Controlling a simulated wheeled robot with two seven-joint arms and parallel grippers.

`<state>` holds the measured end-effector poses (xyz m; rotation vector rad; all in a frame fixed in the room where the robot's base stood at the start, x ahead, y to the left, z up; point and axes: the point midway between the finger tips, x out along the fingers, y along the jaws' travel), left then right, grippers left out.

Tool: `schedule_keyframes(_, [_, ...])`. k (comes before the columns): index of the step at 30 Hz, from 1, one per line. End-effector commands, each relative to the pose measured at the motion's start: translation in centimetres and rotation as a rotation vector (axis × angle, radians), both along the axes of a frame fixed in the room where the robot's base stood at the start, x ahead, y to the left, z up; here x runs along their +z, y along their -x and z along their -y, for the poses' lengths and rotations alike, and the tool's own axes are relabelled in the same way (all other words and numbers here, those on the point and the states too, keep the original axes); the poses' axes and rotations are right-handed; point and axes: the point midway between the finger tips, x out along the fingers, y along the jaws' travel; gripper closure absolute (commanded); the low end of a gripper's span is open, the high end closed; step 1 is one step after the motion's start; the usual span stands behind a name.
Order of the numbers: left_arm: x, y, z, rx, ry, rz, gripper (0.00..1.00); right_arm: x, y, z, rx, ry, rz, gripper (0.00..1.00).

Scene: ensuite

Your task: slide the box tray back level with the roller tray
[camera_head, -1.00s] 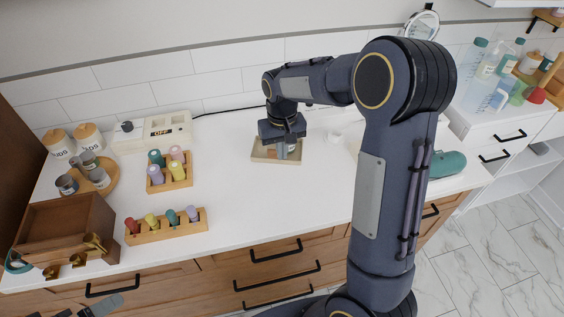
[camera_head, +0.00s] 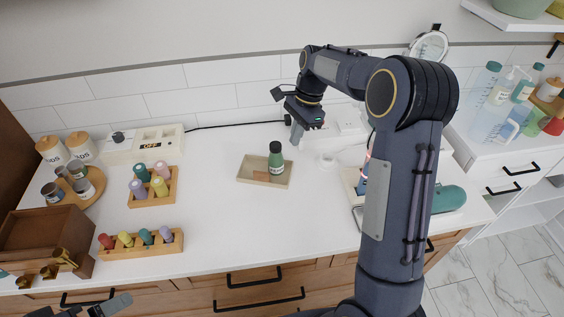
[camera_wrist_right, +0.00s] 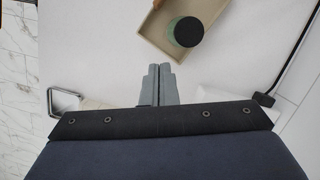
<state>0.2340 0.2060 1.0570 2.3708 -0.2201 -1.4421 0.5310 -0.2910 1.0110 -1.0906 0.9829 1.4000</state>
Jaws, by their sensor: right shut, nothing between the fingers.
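I take the shallow beige tray (camera_head: 247,181) in the middle of the counter to be the box tray. A green bottle with a black cap (camera_head: 276,160) stands in it, beside a flat tan piece. The wooden tray holding several pastel rollers (camera_head: 152,200) stands to its left, apart from it. My right gripper (camera_head: 296,140) is shut and empty behind and right of the beige tray, not touching it. In the right wrist view its closed fingers (camera_wrist_right: 158,72) point toward the beige tray (camera_wrist_right: 150,38). My left gripper (camera_head: 112,304) shows only partly at the bottom left.
A long wooden rack of rollers (camera_head: 140,250) lies at the front left, near a brown wooden box (camera_head: 45,235). A white device marked OFF (camera_head: 150,146) stands at the back with a black cable (camera_head: 235,125). Bare counter lies between the trays and in front.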

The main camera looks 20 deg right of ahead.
Motion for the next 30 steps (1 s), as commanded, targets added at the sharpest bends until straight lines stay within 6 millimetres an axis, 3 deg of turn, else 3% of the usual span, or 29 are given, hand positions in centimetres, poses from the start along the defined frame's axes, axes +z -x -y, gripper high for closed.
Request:
schedule_keyframes(13, [1.1, 0.0, 0.0, 0.000, 0.000, 0.000, 0.00, -8.8, 0.4, -2.2, 0.006, 0.001, -0.006, 1.00])
schedule_keyframes(21, [2.2, 0.0, 0.0, 0.000, 0.000, 0.000, 0.00, -8.5, 0.7, -5.6, 0.006, 0.002, 0.000, 1.00])
schedule_keyframes(30, [2.2, 0.0, 0.0, 0.000, 0.000, 0.000, 0.00, -8.7, 0.7, -6.1, 0.005, 0.002, 0.000, 1.00])
